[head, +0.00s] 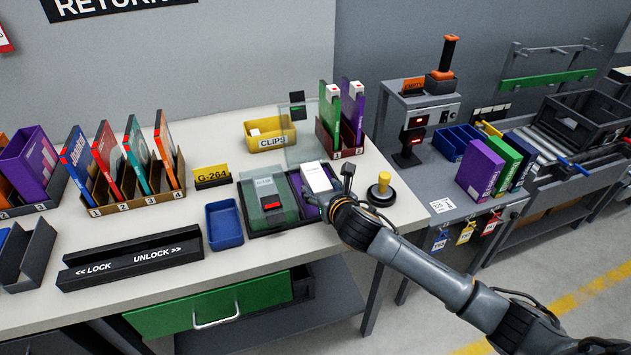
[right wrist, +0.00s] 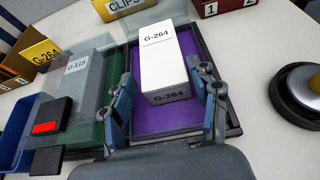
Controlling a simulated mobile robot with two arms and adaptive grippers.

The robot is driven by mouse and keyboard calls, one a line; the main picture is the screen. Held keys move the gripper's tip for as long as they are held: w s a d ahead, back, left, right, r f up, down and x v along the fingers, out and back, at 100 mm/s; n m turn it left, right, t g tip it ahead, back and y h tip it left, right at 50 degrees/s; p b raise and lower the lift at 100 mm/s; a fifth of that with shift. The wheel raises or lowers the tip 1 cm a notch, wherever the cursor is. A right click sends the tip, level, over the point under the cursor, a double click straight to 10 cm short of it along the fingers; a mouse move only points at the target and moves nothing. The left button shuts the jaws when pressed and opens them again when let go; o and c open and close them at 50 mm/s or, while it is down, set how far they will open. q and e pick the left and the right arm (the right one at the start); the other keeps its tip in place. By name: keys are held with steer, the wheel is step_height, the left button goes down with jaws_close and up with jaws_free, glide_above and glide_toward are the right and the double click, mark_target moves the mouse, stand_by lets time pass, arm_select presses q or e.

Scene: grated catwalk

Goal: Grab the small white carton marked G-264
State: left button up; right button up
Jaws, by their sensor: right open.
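The small white carton marked G-264 (right wrist: 163,65) stands on the purple floor of a dark tray compartment (right wrist: 200,132) in the right wrist view. It also shows in the head view (head: 316,178), just beyond my right gripper. My right gripper (right wrist: 168,95) is open, with one finger on each side of the carton's near end. I cannot tell whether the fingers touch it. In the head view my right gripper (head: 338,193) partly hides the tray's right side. My left gripper is in neither view.
A yellow G-264 sign (head: 211,176), a blue bin (head: 224,224) and a yellow CLIPS bin (head: 270,134) stand around. A yellow-knobbed button (head: 381,190) is right of the gripper.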

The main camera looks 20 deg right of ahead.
mark_target(316, 180)
steer(key=shift+x, duration=0.95)
steer(key=x, duration=0.3)
steer(key=shift+w+d+r, duration=0.1)
steer(key=shift+w+d, duration=0.05)
steer(key=shift+w, duration=0.35)
steer(key=shift+c, duration=0.3)
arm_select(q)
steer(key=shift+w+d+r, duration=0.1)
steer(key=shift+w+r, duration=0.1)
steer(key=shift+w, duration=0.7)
arm_select(e)
steer(key=c, duration=0.9)
